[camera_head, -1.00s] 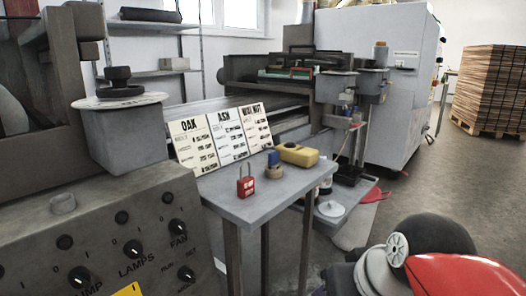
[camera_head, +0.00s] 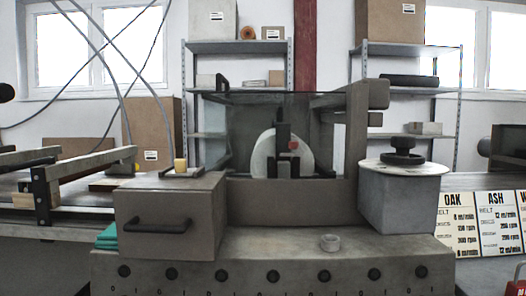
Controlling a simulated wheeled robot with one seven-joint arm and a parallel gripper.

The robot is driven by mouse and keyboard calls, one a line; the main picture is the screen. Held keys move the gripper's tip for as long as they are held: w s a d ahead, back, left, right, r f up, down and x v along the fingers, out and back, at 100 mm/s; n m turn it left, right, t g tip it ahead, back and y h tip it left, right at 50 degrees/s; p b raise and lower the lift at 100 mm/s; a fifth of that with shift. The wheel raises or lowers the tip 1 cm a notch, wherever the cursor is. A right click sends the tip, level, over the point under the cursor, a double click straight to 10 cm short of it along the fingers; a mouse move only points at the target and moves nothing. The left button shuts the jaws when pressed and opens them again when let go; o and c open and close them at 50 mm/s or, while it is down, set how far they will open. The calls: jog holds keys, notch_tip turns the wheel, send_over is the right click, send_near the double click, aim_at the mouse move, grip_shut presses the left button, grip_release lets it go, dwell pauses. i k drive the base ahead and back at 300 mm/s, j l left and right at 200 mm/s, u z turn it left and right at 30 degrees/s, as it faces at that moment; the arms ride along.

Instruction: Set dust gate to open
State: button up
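I cannot tell for sure which part is the dust gate, as no label for it can be read. At the middle of the machine, behind a clear guard, there is a pale disc (camera_head: 263,152) with a dark upright bracket and a small red part (camera_head: 293,145). A grey box (camera_head: 172,222) with a black bar handle (camera_head: 158,225) is at the left front. A black handwheel (camera_head: 402,152) sits on a round pale plate at the right. My gripper is not in view.
Below is the machine's front panel with a row of dark knobs (camera_head: 222,274), cut by the bottom edge. Setting cards (camera_head: 457,225) stand at right. A conveyor with rails (camera_head: 62,178) is at left; shelves (camera_head: 237,47) stand behind.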

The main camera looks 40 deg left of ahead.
aim_at(180, 169)
jog(key=u, duration=1.4)
